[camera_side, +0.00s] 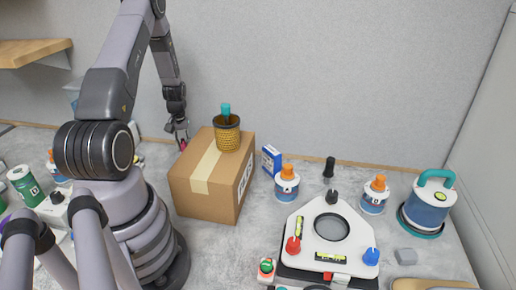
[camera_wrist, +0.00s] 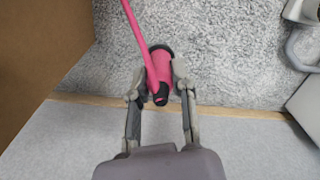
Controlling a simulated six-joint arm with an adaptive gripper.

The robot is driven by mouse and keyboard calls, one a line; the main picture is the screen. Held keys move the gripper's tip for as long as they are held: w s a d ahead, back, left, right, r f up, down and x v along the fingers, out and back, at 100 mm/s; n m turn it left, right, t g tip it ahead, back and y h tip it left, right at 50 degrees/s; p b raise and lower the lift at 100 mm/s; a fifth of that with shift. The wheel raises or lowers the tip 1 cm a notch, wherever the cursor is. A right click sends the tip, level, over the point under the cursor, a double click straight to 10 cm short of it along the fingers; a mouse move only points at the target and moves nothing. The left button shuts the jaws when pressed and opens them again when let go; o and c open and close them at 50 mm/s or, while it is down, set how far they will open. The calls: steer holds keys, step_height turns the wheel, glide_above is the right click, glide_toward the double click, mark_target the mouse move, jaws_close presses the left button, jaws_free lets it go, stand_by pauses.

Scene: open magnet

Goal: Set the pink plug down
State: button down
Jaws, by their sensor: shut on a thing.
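The pink plug (camera_wrist: 159,66) is between the two fingers of my gripper (camera_wrist: 160,90) in the wrist view, with a dark ring at its far end and a pink cord or handle running up and to the left. My gripper is shut on it. In the side view my gripper (camera_side: 181,140) points down just behind and left of the cardboard box, with a bit of pink showing at its tips. Whether the plug touches the surface below is hard to tell.
A cardboard box (camera_side: 190,190) bearing a woven cup (camera_side: 227,138) stands right beside my gripper. Grey tabletop (camera_wrist: 225,60) lies open below the plug, with the wall behind. Bottles (camera_side: 287,187) and a white device (camera_side: 310,235) stand further right.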

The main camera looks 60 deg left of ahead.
steer(key=c, duration=0.9)
jaws_free()
steer(key=shift+f, duration=0.1)
steer(key=shift+c, duration=0.2)
step_height(320, 180, up, 12)
steer(key=shift+w+d+r, duration=0.1)
steer(key=shift+d+r, duration=0.05)
steer(key=shift+r, duration=0.1)
steer(key=w+d+r+m+t+y, duration=0.1)
steer(key=w+d+r+m, duration=0.15)
steer(key=d+r, duration=0.65)
steer(key=w+d+r+m+t, duration=0.15)
steer(key=d+r+m, duration=0.25)
steer(key=d+r, duration=0.5)
steer(key=s+d+r+m+t, duration=0.1)
steer(key=s+d+r+m, duration=0.2)
steer(key=s+d, duration=0.3)
steer(key=s+d+r+m+t+h, duration=0.1)
steer(key=s+d+r+m+t, duration=0.1)
steer(key=s+d, duration=0.4)
steer(key=d+r+m, duration=0.1)
steer(key=d+m, duration=0.1)
steer(key=d, duration=0.2)
steer(key=shift+s, duration=0.35)
